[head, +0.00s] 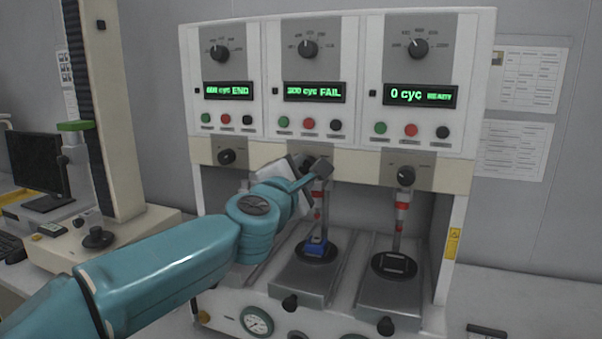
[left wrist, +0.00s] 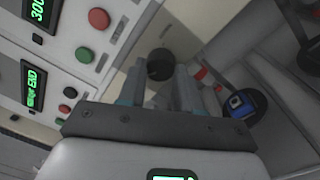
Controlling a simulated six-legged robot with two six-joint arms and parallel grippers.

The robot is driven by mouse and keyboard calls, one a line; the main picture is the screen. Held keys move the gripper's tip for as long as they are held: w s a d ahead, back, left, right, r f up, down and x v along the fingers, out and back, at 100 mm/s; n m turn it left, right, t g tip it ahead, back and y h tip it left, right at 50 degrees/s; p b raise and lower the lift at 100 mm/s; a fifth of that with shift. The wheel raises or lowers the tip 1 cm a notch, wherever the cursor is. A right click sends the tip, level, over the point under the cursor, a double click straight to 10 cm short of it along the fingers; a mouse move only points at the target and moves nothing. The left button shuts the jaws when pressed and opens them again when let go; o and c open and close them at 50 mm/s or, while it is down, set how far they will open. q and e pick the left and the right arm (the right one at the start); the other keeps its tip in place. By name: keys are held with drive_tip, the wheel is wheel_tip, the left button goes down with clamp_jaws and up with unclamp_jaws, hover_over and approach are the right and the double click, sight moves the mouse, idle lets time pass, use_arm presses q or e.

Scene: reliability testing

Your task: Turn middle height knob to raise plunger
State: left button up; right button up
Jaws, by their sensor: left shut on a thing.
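The test machine has three stations, each with a height knob on the beige strip below its display. My left gripper (head: 314,172) is at the middle station and shut on the middle height knob (left wrist: 160,65), which shows as a dark round knob between the fingertips in the left wrist view. In the head view the gripper mostly hides this knob. The middle plunger (head: 318,200), with a red band, hangs just below the gripper, above a blue part (head: 316,246) on a dark round plate. Whether plunger and part touch is unclear. My right gripper is not in view.
The left height knob (head: 227,157) and right height knob (head: 405,176) flank the middle one. The middle display (head: 314,92) shows FAIL. The right plunger (head: 400,215) hangs over its own plate. A monitor (head: 40,165) and another machine column (head: 108,110) stand at the left.

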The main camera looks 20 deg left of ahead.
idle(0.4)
use_arm(q)
drive_tip(key=o, duration=1)
drive_tip(key=shift+o, duration=0.2)
drive_tip(key=shift+s, duration=0.1)
drive_tip(key=shift+s, duration=0.4)
drive_tip(key=s, duration=1.5)
drive_tip(key=shift+s+f+b, duration=0.2)
drive_tip(key=shift+f+b, duration=0.2)
drive_tip(key=shift+a, duration=0.1)
